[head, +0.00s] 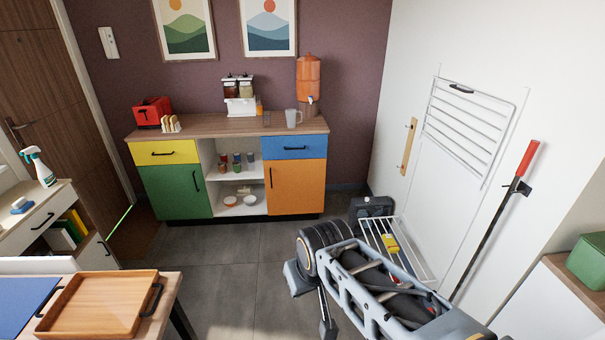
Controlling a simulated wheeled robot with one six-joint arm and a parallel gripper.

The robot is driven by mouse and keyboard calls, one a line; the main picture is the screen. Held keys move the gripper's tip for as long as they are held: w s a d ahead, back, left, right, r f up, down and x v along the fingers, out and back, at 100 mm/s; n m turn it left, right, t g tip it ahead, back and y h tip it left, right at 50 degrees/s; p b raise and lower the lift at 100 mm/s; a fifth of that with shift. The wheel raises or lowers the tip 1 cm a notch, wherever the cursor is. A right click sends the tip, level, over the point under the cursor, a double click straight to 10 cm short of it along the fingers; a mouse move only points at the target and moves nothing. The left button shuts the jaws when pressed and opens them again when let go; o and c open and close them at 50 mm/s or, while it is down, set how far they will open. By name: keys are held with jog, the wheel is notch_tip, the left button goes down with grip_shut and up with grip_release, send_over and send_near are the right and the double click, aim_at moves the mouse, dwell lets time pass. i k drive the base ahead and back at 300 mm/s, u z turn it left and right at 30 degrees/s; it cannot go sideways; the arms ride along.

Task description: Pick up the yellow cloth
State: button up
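A small yellow piece (390,243), which looks like the yellow cloth, lies on the low white wire rack at the right of the head view. Its folds are too small to make out. My arm crosses the lower right of the picture, in front of this rack and nearer to me.
The low rack (420,268) stands beside the white wall, below a wall-mounted airer (468,125). A red-handled pole (497,230) leans nearby. A dark boxy object (371,207) is behind the rack. The grey floor (245,265) is clear left of my arm. A wooden tray (95,303) is front left.

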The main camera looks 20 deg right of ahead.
aim_at(392, 247)
jog(key=z, duration=0.05)
jog(key=i, duration=1.9)
jog(key=z, duration=1.2)
jog(key=i, duration=0.95)
jog(key=z, duration=1.4)
jog(key=i, duration=0.5)
jog(key=z, duration=0.35)
